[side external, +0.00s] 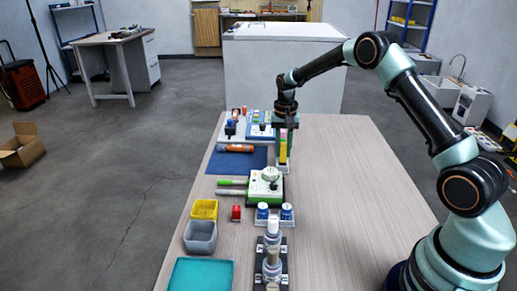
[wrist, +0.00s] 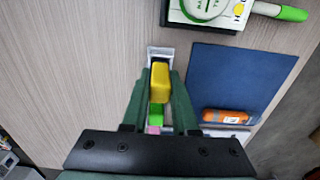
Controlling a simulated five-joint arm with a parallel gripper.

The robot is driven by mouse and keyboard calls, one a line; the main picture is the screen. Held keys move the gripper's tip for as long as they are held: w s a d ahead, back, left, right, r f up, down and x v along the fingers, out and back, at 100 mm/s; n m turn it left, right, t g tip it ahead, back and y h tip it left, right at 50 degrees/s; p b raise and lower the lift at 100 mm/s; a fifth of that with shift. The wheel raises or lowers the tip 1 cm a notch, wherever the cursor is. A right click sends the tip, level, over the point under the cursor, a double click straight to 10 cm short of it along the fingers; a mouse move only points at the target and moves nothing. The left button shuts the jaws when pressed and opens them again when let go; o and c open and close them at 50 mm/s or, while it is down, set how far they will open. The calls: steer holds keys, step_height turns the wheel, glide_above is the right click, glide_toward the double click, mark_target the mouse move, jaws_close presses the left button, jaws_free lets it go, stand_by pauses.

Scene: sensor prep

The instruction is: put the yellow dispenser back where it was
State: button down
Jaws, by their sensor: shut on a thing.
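The yellow dispenser (wrist: 160,82) is between the two dark green fingers of my gripper (wrist: 161,76) in the wrist view. My gripper is shut on it. It is over or in a narrow white holder (wrist: 160,51); whether its base touches the holder is hidden. A green item (wrist: 156,114) and a pink item (wrist: 153,130) are in line with it, partly covered by my gripper. In the side view my gripper (side external: 285,132) points down over the holder (side external: 282,169), beside the blue mat.
A blue mat (wrist: 232,75) carries an orange cylinder (wrist: 225,116). A white-and-green device (side external: 265,186) stands in front of the holder. Yellow (side external: 204,209) and grey (side external: 200,236) bins and a teal tray (side external: 200,274) are nearer the camera. The table's right side is clear.

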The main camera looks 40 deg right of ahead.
steer(key=shift+f, duration=1)
steer(key=shift+f, duration=0.15)
steer(key=c, duration=0.7)
jaws_free()
